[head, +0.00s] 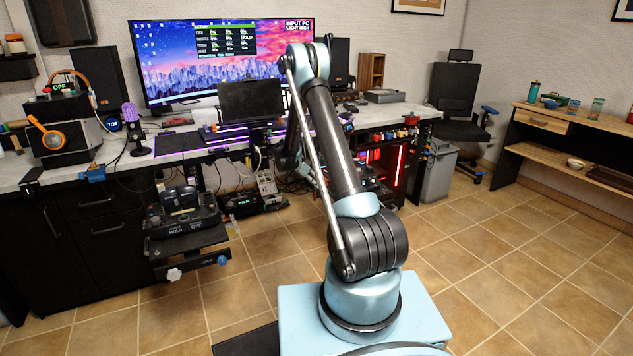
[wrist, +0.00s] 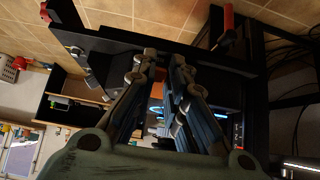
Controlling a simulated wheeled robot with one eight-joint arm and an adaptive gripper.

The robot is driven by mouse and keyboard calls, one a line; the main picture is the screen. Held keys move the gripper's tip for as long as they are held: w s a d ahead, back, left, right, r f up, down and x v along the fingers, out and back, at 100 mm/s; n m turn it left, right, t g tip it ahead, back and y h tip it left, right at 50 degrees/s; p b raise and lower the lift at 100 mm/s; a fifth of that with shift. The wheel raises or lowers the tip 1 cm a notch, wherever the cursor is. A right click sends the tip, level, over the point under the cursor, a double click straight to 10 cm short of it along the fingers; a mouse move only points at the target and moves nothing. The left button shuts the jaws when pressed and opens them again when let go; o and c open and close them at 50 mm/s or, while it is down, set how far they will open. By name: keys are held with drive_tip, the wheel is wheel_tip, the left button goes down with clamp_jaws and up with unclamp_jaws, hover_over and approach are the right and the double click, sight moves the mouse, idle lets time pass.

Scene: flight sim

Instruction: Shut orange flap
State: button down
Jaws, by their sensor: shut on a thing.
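My gripper (wrist: 163,62) shows in the wrist view, its two linked fingers reaching up to the edge of a black panel (wrist: 215,62). The fingers stand a little apart, with a small orange-red patch (wrist: 160,74) between them near the tips. This patch seems to be the orange flap, mostly hidden by the fingers. The exact contact and how far the flap is open cannot be made out. In the head view my arm hides the gripper, and I cannot pick out the flap there.
A desk (head: 185,143) with a monitor (head: 215,55) stands in front of my arm. A red-lit case (head: 397,160) is under it at the right, beside a grey bin (head: 437,175). A red handle (wrist: 228,22) is near the gripper. Tiled floor is clear at the right.

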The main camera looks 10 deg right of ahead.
drive_tip(key=shift+w+d+f+t+h, duration=0.1)
drive_tip(key=shift+f+t+h, duration=0.45)
drive_tip(key=shift+h, duration=0.7)
drive_tip(key=shift+d+f+t+h, duration=0.1)
drive_tip(key=shift+f+t+h, duration=0.15)
drive_tip(key=shift+f+h, duration=0.8)
drive_tip(key=shift+w+d+f+t+h, duration=0.1)
drive_tip(key=shift+f+t+h, duration=0.35)
drive_tip(key=shift+h, duration=0.95)
drive_tip(key=shift+f, duration=0.1)
drive_tip(key=c, duration=1.6)
unclamp_jaws()
drive_tip(key=v, duration=1.2)
